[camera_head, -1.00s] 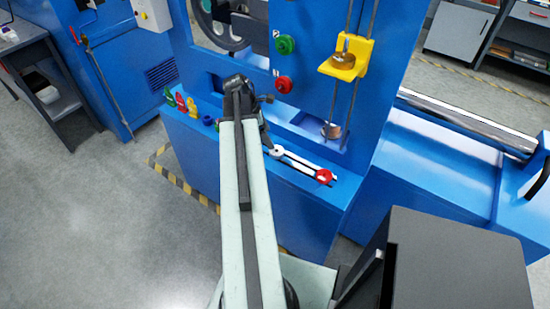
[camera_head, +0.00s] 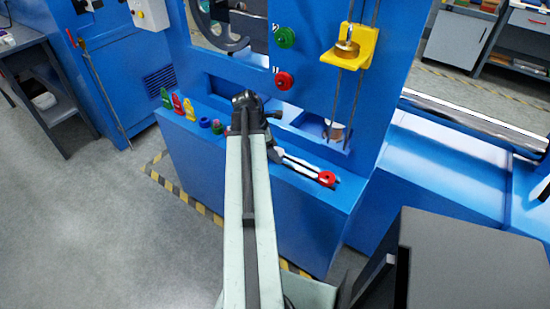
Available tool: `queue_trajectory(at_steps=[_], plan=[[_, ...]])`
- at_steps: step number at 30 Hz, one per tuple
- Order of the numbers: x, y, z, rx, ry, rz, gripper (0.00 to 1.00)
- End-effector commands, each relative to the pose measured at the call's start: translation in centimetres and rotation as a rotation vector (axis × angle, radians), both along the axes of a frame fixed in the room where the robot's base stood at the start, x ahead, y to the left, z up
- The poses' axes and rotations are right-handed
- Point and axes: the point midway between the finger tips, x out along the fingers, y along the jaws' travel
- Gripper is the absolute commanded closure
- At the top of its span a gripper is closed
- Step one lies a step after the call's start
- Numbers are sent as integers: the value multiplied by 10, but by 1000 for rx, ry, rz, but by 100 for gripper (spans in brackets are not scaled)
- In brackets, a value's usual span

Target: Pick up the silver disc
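A small round metal disc (camera_head: 334,132) hangs low on the rods in the right recess of the blue machine; it looks silvery with a copper tint. Another brass-and-silver round weight (camera_head: 346,49) sits in the yellow bracket (camera_head: 355,58) above it. I cannot tell for sure which is the silver disc. The dark end of my arm with my gripper (camera_head: 268,140) is over the blue ledge, left of the low disc and apart from it. The fingers are too small and covered to tell open from shut.
Green (camera_head: 284,37) and red (camera_head: 284,80) knobs are on the panel. Several coloured pieces (camera_head: 189,109) stand left. The grey floor (camera_head: 110,220) at left is clear.

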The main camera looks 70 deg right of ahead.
Motion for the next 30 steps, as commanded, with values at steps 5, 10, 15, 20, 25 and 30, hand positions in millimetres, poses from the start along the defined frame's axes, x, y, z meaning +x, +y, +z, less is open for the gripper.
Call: queue_trajectory(at_steps=[5,10,15,20,25,30], plan=[[0,0,0,0,0,0,77],[0,0,0,0,0,0,94],[1,0,3,0,0,1,94],[3,1,16,0,0,4,94],[5,2,36,-1,1,9,94],[9,24,38,0,0,15,94]])
